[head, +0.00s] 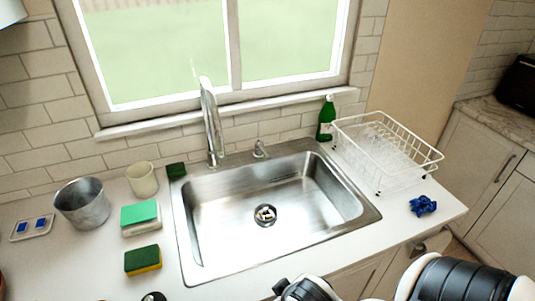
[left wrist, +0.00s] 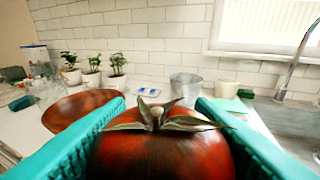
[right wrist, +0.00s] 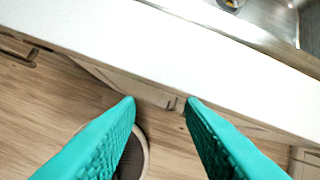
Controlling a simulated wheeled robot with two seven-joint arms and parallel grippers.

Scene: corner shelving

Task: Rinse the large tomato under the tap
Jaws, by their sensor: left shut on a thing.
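The large red tomato (left wrist: 165,155) with green leaves and stem fills the lower middle of the left wrist view. My left gripper (left wrist: 160,125) is shut on it, one teal finger on each side. The tomato does not show in the head view. The silver tap (head: 212,125) stands at the back left of the steel sink (head: 185,225) in the head view. The sink is empty, with a drain in its floor. The tap also shows at the right of the left wrist view (left wrist: 293,45). My right gripper (right wrist: 160,103) is open and empty, over the counter's front edge and floor.
Left of the sink stand a metal bucket (head: 82,204), a cream cup (head: 142,180) and sponges (head: 142,260). A green bottle (head: 326,120), a white dish rack (head: 385,150) and a blue cloth (head: 423,205) are on the right. A brown bowl (left wrist: 75,108) and potted plants (left wrist: 92,72) show in the left wrist view.

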